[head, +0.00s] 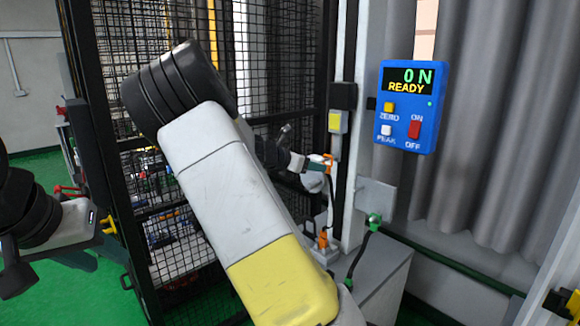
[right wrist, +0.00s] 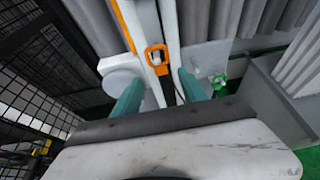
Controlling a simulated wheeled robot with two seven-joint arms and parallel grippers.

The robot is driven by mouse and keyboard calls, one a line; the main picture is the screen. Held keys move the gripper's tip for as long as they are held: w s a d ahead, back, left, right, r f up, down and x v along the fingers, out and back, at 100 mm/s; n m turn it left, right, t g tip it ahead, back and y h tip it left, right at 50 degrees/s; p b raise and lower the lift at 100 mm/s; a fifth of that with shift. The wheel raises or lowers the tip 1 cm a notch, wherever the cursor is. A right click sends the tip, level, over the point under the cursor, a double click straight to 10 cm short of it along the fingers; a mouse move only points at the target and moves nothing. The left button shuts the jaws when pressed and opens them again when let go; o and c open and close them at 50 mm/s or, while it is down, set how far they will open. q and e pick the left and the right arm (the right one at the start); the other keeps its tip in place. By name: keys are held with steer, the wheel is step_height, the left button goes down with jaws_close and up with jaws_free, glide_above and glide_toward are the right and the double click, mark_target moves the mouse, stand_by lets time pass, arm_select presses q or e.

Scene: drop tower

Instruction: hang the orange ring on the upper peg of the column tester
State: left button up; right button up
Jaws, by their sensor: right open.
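The orange ring (right wrist: 156,58) is looped around a short pale peg (right wrist: 158,60) on the column in the right wrist view. In the head view, the orange ring (head: 328,160) shows small beside the column. My right gripper (right wrist: 160,80) is open, its teal fingers on either side below the ring, apart from it as far as I can see. In the head view my right arm hides part of this gripper (head: 302,163). My left gripper (head: 95,245) is at the left edge, away from the column; its jaws do not show clearly.
A blue control box (head: 409,107) reading "0 N READY" is right of the column. An orange fitting (head: 323,240) and a green plug (head: 374,220) with cables are lower down. A black mesh fence (head: 270,60) stands behind my right arm; grey curtain (head: 490,130) hangs at right.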

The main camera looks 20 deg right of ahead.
steer(key=x, duration=0.6)
steer(key=shift+f, duration=0.2)
steer(key=shift+d, duration=0.15)
jaws_close()
steer(key=c, duration=0.7)
jaws_free()
steer(key=shift+c, duration=0.2)
steer(key=shift+r, duration=0.45)
steer(key=shift+s+a, duration=0.35)
steer(key=shift+a, duration=0.55)
steer(key=shift+s+a, duration=0.4)
steer(key=shift+a, duration=0.5)
steer(key=shift+s+a, duration=0.35)
steer(key=shift+a, duration=0.55)
